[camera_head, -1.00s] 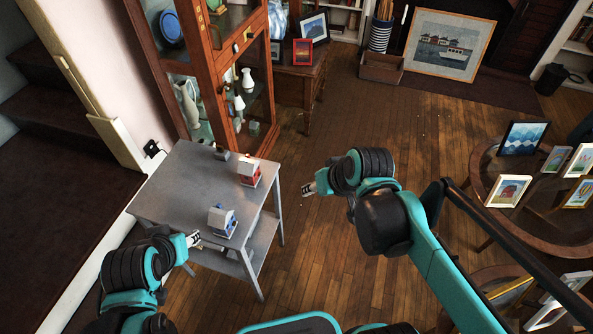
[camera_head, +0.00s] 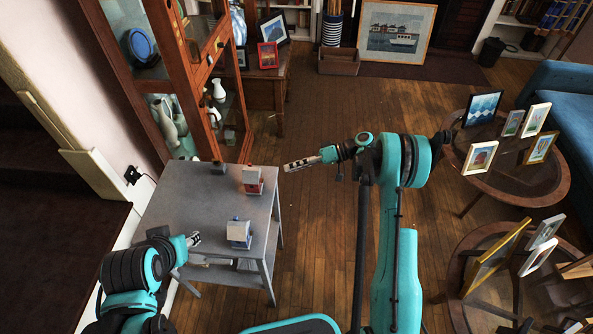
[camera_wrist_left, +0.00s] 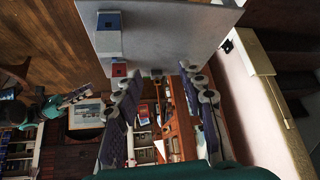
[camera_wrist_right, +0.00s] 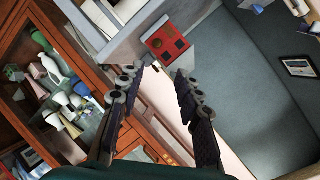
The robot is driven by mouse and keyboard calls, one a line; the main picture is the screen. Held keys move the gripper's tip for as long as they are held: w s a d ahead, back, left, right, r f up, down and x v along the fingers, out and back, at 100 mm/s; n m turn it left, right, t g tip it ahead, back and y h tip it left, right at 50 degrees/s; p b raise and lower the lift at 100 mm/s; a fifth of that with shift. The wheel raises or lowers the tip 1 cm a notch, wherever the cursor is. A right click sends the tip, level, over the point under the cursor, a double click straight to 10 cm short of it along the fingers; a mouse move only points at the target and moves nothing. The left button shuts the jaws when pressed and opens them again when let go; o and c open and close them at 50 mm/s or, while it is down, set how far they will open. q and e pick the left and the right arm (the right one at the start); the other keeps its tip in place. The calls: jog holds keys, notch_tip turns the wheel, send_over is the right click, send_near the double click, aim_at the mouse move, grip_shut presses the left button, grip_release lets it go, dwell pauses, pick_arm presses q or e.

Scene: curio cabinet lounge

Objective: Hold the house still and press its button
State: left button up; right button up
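Two small houses stand on a grey table (camera_head: 176,209). One is red and white (camera_head: 252,181), near the table's right edge; the other is white with blue (camera_head: 239,233), closer to me. My left gripper (camera_head: 195,239) is over the table's near part, left of the blue house and apart from it. In the left wrist view it is open and empty, with the blue house (camera_wrist_left: 108,24) and red house (camera_wrist_left: 119,69) ahead. My right gripper (camera_head: 287,167) is right of the red house, apart from it. The right wrist view shows it open, facing the red house (camera_wrist_right: 165,41). I cannot make out a button.
A small dark grey block (camera_head: 218,167) sits at the table's back edge. A glass-fronted wooden cabinet (camera_head: 174,77) with vases stands behind the table. Round tables with picture frames (camera_head: 480,157) stand at the right. The wooden floor (camera_head: 320,232) between is mostly clear.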

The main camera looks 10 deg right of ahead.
pick_arm(q)
jog(key=o, duration=0.4)
jog(key=shift+r, duration=0.1)
jog(key=o, duration=0.4)
jog(key=shift+w+d+r, duration=0.1)
jog(key=shift+w, duration=0.05)
jog(key=shift+c, duration=0.2)
jog(key=m+g+h, duration=0.1)
jog(key=m+g, duration=0.2)
jog(key=m, duration=0.1)
send_over(251, 169)
jog(key=s+a, duration=0.1)
jog(key=s, duration=0.2)
notch_tip(251, 169, down, 8)
jog(key=shift+w+r, duration=0.15)
jog(key=shift+r, duration=0.05)
jog(key=x, duration=0.8)
jog(key=shift+w+d, duration=0.15)
jog(key=shift+d, duration=0.05)
pick_arm(e)
jog(key=shift+s+d+f+n+g+y, duration=0.15)
jog(key=shift+f+n+y, duration=0.1)
jog(key=shift+f, duration=0.35)
jog(key=shift+s+d+f+n+g+y, duration=0.15)
jog(key=shift+f+y, duration=0.1)
jog(key=shift+f, duration=0.3)
